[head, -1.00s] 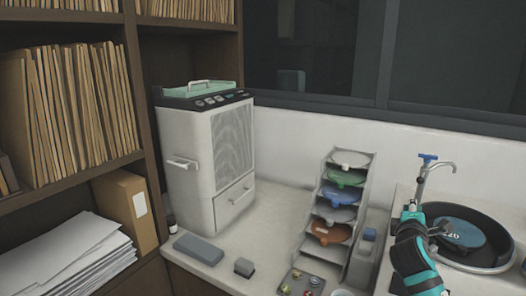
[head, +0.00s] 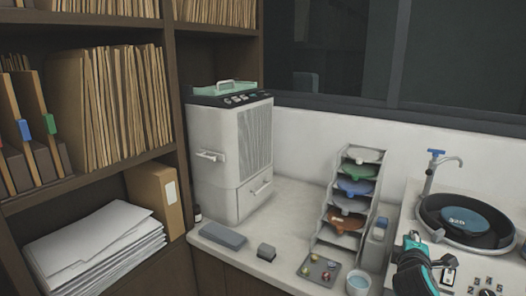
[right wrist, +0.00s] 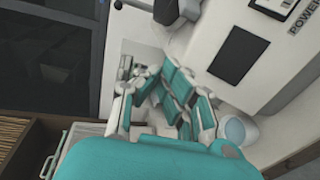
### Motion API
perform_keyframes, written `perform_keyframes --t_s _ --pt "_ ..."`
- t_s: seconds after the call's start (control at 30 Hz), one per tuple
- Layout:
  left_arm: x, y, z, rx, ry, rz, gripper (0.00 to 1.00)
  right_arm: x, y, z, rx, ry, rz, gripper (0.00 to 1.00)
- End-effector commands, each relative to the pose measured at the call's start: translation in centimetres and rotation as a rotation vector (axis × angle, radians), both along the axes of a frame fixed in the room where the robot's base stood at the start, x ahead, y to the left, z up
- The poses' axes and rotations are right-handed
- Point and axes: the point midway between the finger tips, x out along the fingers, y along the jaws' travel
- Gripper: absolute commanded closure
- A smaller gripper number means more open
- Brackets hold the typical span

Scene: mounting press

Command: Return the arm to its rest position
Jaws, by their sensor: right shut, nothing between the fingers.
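My right gripper (head: 414,240) shows at the lower right of the head view, at the end of my teal and black arm. It is to the left of the black round basin with the blue disc (head: 466,219) and appears apart from it. In the right wrist view its teal fingers (right wrist: 163,92) are shut with nothing between them. My left gripper is not in view.
A white machine (head: 231,160) stands by the shelf (head: 180,130). A stepped rack (head: 318,232) of coloured discs, a tray (head: 310,271) of small pieces and a white cup (head: 358,283) stand on the counter near my right arm.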

Motion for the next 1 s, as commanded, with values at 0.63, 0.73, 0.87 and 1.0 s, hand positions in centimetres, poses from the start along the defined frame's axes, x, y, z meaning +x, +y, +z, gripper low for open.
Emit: perform_keyframes --t_s 0.63,0.73,0.87,1.0 --pt "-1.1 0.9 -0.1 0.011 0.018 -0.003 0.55 -22.7 11.9 -19.9 0.871 0.328 -0.227 1.0" --pt "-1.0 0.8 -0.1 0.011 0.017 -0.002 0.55 -26.4 13.4 -21.1 0.973 0.378 -0.296 1.0" --pt "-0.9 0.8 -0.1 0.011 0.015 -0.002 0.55 -30.4 14.9 -22.0 1.077 0.431 -0.376 1.0" --pt "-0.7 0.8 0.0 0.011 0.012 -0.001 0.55 -34.1 16.3 -22.4 1.168 0.483 -0.459 1.0"
